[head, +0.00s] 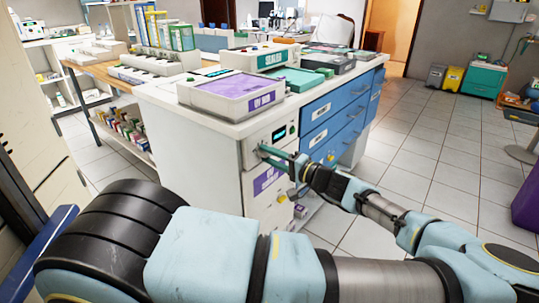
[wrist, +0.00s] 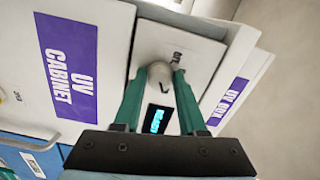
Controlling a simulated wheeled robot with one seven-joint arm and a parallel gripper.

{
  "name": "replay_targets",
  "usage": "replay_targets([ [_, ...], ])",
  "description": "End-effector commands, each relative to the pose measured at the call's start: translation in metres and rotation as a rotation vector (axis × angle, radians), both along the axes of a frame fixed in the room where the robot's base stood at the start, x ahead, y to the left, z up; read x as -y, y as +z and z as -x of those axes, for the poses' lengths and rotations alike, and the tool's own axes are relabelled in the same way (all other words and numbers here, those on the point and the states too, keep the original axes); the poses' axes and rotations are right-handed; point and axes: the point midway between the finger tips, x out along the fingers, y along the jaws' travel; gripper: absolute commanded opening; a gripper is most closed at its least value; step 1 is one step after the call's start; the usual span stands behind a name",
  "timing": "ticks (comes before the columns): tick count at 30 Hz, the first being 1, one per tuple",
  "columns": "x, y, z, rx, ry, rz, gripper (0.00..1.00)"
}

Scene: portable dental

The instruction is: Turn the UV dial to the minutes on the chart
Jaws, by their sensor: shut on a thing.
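The UV dial (wrist: 159,77) is a pale round knob with a dark mark on its face. It sits on the white panel of the UV cabinet (head: 255,160). My gripper (wrist: 161,90) is shut on it, one green finger on each side, touching. In the head view my gripper (head: 270,154) reaches the panel from the right, and the fingers largely hide the dial. A small display (wrist: 156,119) with blue lettering, seemingly "READY", is beside the dial; it also shows in the head view (head: 279,133). I cannot make out a minutes chart.
A purple "UV CABINET" label (wrist: 66,65) is beside the panel. On the counter above stand a purple-topped UV box tray (head: 233,92), a "SEALED" box (head: 262,58) and a green tray (head: 298,78). Blue drawers (head: 335,105) are to the right. The tiled floor (head: 430,130) is open.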

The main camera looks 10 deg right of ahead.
Motion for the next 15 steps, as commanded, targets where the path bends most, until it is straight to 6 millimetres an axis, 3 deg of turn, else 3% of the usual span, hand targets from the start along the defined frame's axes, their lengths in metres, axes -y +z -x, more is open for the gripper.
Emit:
replay_targets([
  [12,0.0012,-0.0006,-0.0003,-0.007,-0.003,-0.006,0.00],
  [13,0.0012,-0.0006,-0.0004,-0.007,-0.003,-0.006,0.43],
  [15,0.0011,-0.0005,-0.0003,-0.007,-0.003,-0.006,0.50],
])
